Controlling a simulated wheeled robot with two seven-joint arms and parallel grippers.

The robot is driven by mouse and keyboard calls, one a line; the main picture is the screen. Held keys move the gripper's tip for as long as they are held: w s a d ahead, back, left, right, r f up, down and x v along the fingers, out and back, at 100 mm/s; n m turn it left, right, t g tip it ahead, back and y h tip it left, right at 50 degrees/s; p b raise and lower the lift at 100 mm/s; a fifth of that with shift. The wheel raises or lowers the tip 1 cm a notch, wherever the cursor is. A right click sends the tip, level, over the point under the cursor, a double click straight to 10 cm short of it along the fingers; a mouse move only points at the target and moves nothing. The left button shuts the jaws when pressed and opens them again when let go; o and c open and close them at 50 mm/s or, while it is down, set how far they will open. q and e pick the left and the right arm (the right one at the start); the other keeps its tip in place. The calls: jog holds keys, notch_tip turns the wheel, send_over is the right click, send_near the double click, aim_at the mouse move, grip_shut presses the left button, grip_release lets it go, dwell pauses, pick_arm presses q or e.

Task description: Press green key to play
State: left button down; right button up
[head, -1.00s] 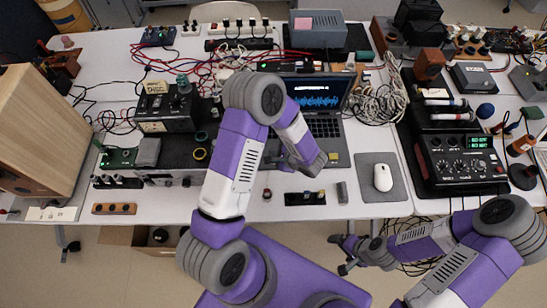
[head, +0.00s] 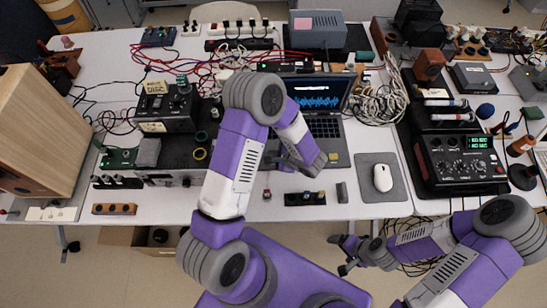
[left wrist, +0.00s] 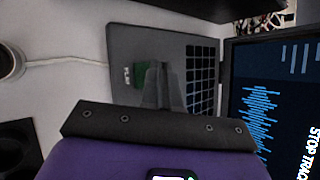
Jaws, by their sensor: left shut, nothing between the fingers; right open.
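The open laptop (head: 325,128) stands on the white table with a blue waveform on its screen (head: 317,95). In the left wrist view the green key (left wrist: 118,74) lies on the laptop's grey palm rest (left wrist: 130,42), with a white label beside it. My left gripper (head: 283,161) is shut and empty over the palm rest. Its fingers (left wrist: 158,72) cover part of the green key's side in the wrist view; I cannot tell whether they touch it. In the head view the hand hides the key. My right gripper (head: 340,254) is open and empty, below the table's front edge.
A mouse (head: 383,177) on a grey mat (head: 380,194) lies right of the laptop. A black button strip (head: 305,198) and a grey block (head: 342,192) sit in front. A black amplifier (head: 170,172) is at left, a mixer (head: 462,165) at right.

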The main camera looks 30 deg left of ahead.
dwell(0.6)
pick_arm(q)
jog(key=shift+f+b, duration=0.45)
jog(key=shift+b, duration=0.3)
jog(key=shift+f+b, duration=0.3)
jog(key=shift+b, duration=0.1)
dwell(0.4)
jog(key=shift+r+p, duration=0.3)
jog(key=shift+r, duration=0.45)
jog(key=shift+r+p, duration=1.75)
jog(key=shift+r, duration=1.25)
